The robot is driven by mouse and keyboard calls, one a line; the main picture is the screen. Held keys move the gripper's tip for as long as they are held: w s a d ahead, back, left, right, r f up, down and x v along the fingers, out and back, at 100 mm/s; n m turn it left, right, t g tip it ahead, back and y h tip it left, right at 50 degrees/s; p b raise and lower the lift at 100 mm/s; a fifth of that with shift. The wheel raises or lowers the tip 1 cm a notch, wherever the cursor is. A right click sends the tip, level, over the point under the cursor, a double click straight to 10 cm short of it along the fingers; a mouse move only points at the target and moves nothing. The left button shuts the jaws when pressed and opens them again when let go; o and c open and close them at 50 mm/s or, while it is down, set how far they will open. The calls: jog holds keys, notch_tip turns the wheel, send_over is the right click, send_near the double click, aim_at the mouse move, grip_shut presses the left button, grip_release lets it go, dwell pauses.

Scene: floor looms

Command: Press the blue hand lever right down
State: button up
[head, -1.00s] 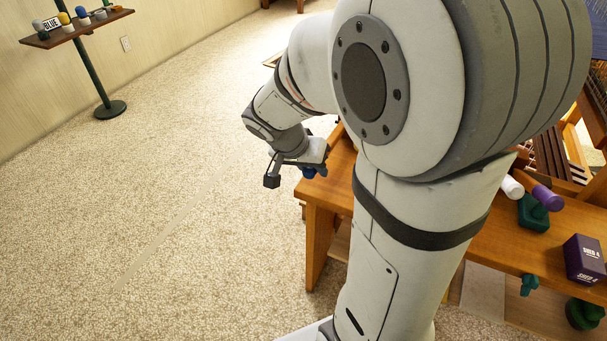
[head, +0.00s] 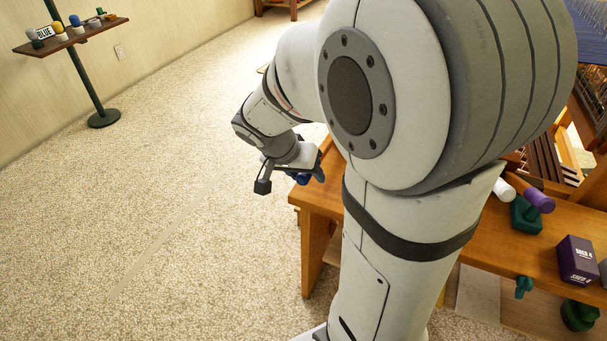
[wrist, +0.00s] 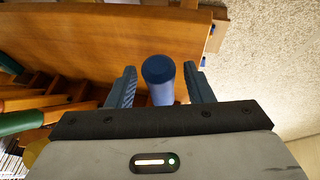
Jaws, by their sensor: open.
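The blue hand lever (wrist: 160,78) shows in the wrist view as a blue cylinder with a rounded end, in front of the wooden loom frame. My gripper (wrist: 160,88) is open, with one finger on each side of the lever and a visible gap on both sides. I cannot tell whether anything touches it. In the head view my gripper (head: 300,172) is at the near-left end of the wooden bench (head: 322,205). A little blue shows beside it, and the rest of the lever is hidden there.
The bench carries a purple-and-white handle (head: 538,200), a green block (head: 524,217) and a dark purple box (head: 577,260). A shelf stand (head: 72,37) with small items and a BLUE label stands far left. The carpet (head: 170,200) is clear.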

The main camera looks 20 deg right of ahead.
jog(key=p+v, duration=0.2)
jog(key=v, duration=0.5)
jog(key=s+a+r+n+y+p, duration=0.1)
jog(key=s+r+n+y+p, duration=0.1)
jog(key=r+p, duration=0.6)
jog(key=s+a+r+n+y+p, duration=0.1)
jog(key=s+a+r+n+p, duration=0.1)
jog(key=s+r+n+p, duration=0.2)
jog(key=s+a+r+n+t+y+p, duration=0.1)
jog(key=s+a+r+n+y+p, duration=0.1)
jog(key=r+p, duration=0.9)
jog(key=s+n, duration=0.1)
jog(key=s, duration=0.1)
jog(key=shift+s+a+r+y+p, duration=0.25)
jog(key=shift+s+r+y+p, duration=0.05)
jog(key=shift+s+r+p, duration=0.1)
